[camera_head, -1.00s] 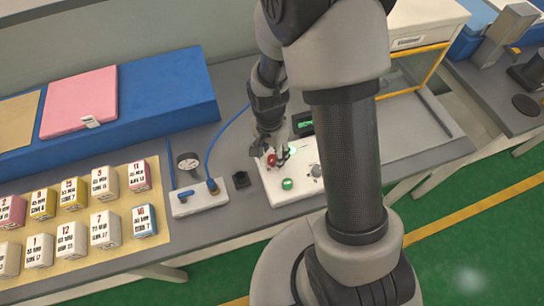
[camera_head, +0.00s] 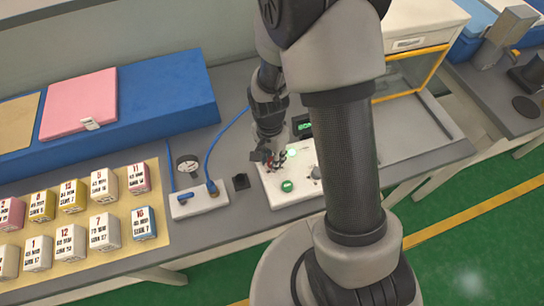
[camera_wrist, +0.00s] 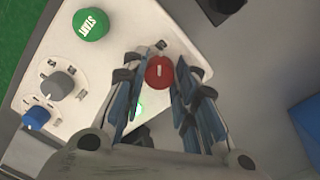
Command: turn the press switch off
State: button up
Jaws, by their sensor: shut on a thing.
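The press control panel (camera_head: 270,193) is a white box on the grey bench, also seen in the wrist view (camera_wrist: 118,20). A round red switch knob with a white mark (camera_wrist: 160,72) is on it. My gripper (camera_wrist: 160,75) is over the panel with its two fingers on either side of this knob, shut on it. In the head view my gripper (camera_head: 270,160) hides most of the knob. A green START button (camera_wrist: 91,24) is apart from the fingers. A lit green lamp (camera_wrist: 139,110) shows beside the left finger, bright in the head view (camera_head: 292,152).
A grey knob (camera_wrist: 58,86) and a blue-capped knob (camera_wrist: 37,118) stand on the panel. Left of it are a small black block (camera_head: 241,181) and a white box with blue cables (camera_head: 199,201). Several labelled blocks (camera_head: 104,232) stand further left. A display (camera_head: 303,126) is behind.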

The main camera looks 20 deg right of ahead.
jog(key=shift+c, duration=0.7)
jog(key=n, duration=0.9)
jog(key=shift+p, duration=0.35)
jog(key=n+p, duration=0.1)
jog(key=n, duration=0.3)
jog(key=shift+s+r+n, duration=0.1)
jog(key=shift+n, duration=0.3)
jog(key=shift+d+n+t+p, duration=0.1)
jog(key=shift+n+t+p, duration=0.2)
jog(key=shift+n+p, duration=1.25)
jog(key=shift+n+b, duration=0.55)
jog(key=shift+n, duration=0.1)
